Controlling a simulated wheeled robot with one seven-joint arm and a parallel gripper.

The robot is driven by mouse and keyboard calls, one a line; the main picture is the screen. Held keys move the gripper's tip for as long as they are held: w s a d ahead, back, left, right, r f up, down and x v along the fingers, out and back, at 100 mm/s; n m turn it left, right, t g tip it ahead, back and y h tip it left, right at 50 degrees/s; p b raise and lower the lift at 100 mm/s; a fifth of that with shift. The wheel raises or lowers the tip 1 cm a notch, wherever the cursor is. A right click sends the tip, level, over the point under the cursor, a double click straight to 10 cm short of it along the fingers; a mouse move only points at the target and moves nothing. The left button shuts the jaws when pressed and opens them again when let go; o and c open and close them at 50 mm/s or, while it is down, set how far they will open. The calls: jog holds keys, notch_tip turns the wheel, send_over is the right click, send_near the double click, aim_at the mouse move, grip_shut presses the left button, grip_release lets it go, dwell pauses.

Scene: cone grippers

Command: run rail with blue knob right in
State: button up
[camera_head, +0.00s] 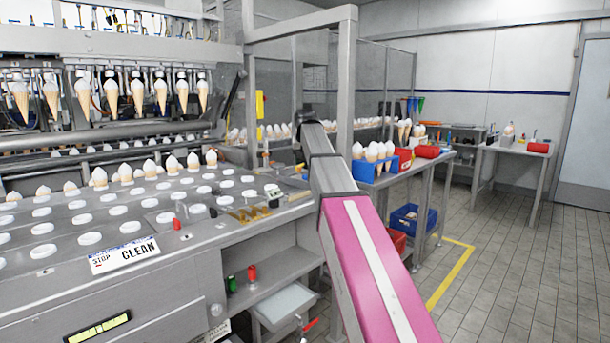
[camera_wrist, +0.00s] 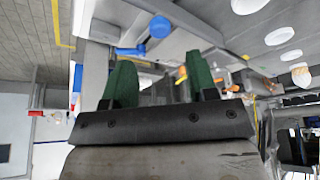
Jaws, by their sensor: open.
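A round blue knob (camera_wrist: 160,27) shows in the wrist view, at the edge of a pale grey bar or panel. A second blue piece (camera_wrist: 131,51) sits just left of it and slightly lower. I cannot tell which belongs to the rail, or how far in the rail is. My gripper (camera_wrist: 160,80) is open, with two green fingers apart and nothing clearly held between them. Both blue pieces appear beyond the fingertips, with no contact visible.
The cone machine's deck (camera_head: 150,225) has several white-topped cones and round holders. A pale open tray (camera_head: 285,304) sticks out below, near a red-handled part (camera_head: 311,326). A side table (camera_head: 425,163) carries blue and red boxes. The tiled floor on the right is clear.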

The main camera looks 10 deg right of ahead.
jog(key=x, duration=0.7)
grip_shut()
jog(key=shift+s+a, duration=0.75)
jog(key=shift+a, duration=0.3)
grip_release()
jog(key=v, duration=1)
jog(key=shift+r, duration=0.3)
jog(key=shift+s, duration=0.15)
